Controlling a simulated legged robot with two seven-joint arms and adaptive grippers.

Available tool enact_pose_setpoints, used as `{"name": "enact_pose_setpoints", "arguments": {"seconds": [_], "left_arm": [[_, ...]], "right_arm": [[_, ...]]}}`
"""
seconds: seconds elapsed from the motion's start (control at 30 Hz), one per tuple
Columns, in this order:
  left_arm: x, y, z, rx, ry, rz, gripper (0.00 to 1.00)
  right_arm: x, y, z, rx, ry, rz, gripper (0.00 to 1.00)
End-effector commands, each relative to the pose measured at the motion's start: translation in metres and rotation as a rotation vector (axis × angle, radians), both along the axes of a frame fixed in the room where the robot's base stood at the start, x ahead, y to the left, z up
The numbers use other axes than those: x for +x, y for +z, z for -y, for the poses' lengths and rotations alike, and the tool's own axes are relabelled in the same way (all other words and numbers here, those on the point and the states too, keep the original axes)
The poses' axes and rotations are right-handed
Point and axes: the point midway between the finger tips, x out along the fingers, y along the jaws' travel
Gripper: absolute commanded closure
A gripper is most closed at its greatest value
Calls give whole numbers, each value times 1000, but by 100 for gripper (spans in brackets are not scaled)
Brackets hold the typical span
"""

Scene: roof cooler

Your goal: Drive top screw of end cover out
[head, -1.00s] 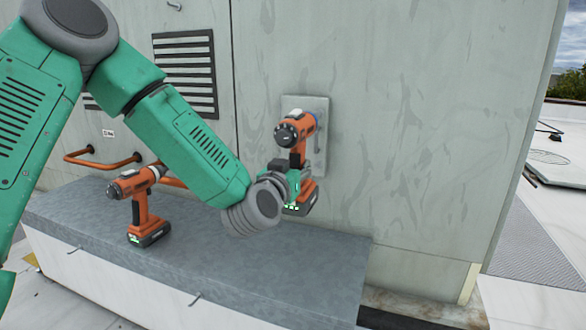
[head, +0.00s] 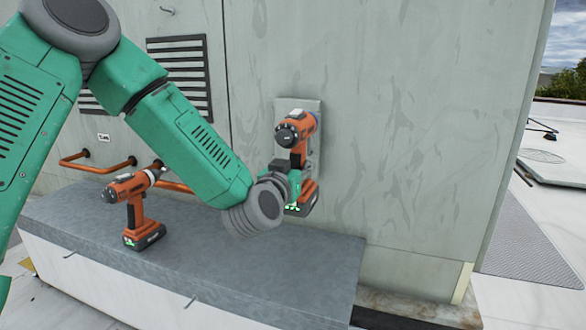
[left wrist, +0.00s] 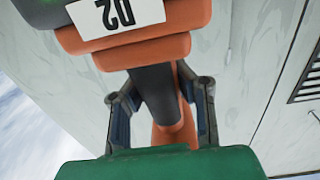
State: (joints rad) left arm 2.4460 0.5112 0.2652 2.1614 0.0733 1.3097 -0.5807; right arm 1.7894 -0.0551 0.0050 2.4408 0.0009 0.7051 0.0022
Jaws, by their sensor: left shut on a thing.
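The end cover (head: 312,106) is a small pale plate on the grey-green wall of the cooler. My left gripper (head: 294,182) is shut on the grip of an orange and black drill (head: 295,128), held upright in front of the cover. In the left wrist view, the fingers (left wrist: 160,92) close on both sides of the dark grip, and the drill's base carries a white label reading D2 (left wrist: 116,14). The drill's front end points toward the cover. The drill hides much of the cover, and I cannot see the top screw or whether the bit touches it.
A second orange drill (head: 136,205) stands on the grey ledge (head: 270,265) at the left. Orange pipes (head: 100,163) and a dark louvred vent (head: 188,75) are on the wall behind. The right end of the ledge is bare.

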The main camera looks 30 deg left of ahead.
Motion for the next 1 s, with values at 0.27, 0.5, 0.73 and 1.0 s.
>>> {"name": "enact_pose_setpoints", "arguments": {"seconds": [0.27, 0.5, 0.73, 1.0], "left_arm": [[1, 2, -7, -5, 1, 10, 100], [0, 1, -11, -6, 2, 10, 100], [-1, 2, -10, -2, 1, 11, 100], [-2, 1, -14, -2, 0, 12, 100]], "right_arm": [[0, 0, 0, -1, -1, 0, 60], [0, 0, 0, 0, 0, 0, 60], [0, 0, 0, 0, 0, 0, 60], [0, 0, 0, 0, -1, 0, 60]]}}
